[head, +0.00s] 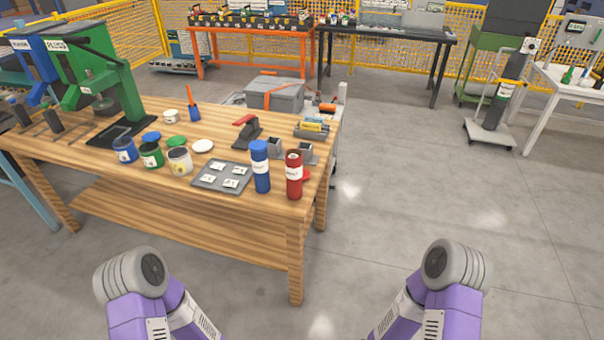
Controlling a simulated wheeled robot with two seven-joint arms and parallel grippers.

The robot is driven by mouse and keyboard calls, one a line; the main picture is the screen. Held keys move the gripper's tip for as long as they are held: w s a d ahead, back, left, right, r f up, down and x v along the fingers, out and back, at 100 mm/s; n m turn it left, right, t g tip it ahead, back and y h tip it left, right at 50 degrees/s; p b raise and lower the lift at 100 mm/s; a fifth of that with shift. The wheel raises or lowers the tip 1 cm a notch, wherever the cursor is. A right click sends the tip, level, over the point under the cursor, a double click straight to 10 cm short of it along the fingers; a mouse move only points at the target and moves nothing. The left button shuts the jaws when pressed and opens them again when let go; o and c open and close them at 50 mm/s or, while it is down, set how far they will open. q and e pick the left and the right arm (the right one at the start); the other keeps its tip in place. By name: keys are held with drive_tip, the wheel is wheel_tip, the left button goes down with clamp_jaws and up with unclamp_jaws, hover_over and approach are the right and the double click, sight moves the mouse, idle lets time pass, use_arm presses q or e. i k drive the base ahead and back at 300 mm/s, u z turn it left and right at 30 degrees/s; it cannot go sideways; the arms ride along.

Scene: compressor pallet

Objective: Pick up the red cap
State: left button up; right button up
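What looks like the red cap (306,174) lies on the wooden workbench (190,215) near its right end. It is a small red round shape, partly hidden behind the red canister (294,178). The red canister stands upright, and its top looks dark and uncapped. A blue canister (261,170) stands upright to its left, with a blue top. Only purple and grey links of my two arms show at the bottom of the head view, apart from the bench. Neither gripper can be seen.
Left of the canisters are a grey tray (208,184), open paint tins (180,163) and loose lids (203,146). A black and red tool (247,130) and grey blocks stand behind. A green press (95,70) is at left. The floor (420,200) to the right is clear.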

sight(306, 172)
drive_tip(key=u, duration=0.5)
drive_tip(key=k, duration=0.95)
drive_tip(key=z, duration=0.85)
drive_tip(key=i, duration=1.1)
drive_tip(key=u, duration=0.55)
drive_tip(key=i, duration=0.8)
drive_tip(key=u, duration=0.85)
